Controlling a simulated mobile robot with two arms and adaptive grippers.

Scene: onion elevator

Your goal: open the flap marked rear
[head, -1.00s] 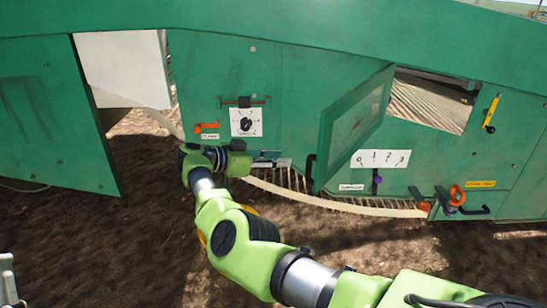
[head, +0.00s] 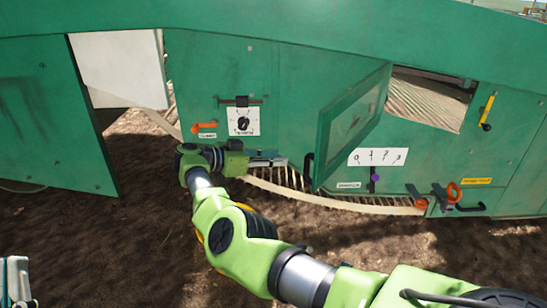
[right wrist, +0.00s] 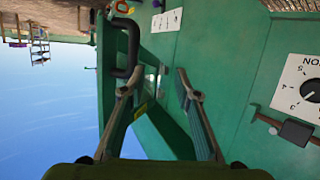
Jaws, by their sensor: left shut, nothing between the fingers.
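A green flap (head: 352,125) in the head view stands swung out from the machine wall, beside an uncovered opening (head: 430,100). A black handle (head: 307,168) is at its near lower edge. I cannot read a "rear" mark on it. My right gripper (head: 270,160) is left of the handle. In the right wrist view, my right gripper (right wrist: 160,95) is open, its fingers spread and empty, with a black handle (right wrist: 133,50) beyond the left finger, apart from it. My left gripper (head: 18,280) is shut and empty, partly cut off at the bottom left.
A dial (head: 243,121) and an orange lever (head: 203,127) are left of the flap. A numbered scale (head: 377,157) and red-orange clamps (head: 453,193) are right. Another green panel (head: 55,120) stands out at the left. The soil in front is clear.

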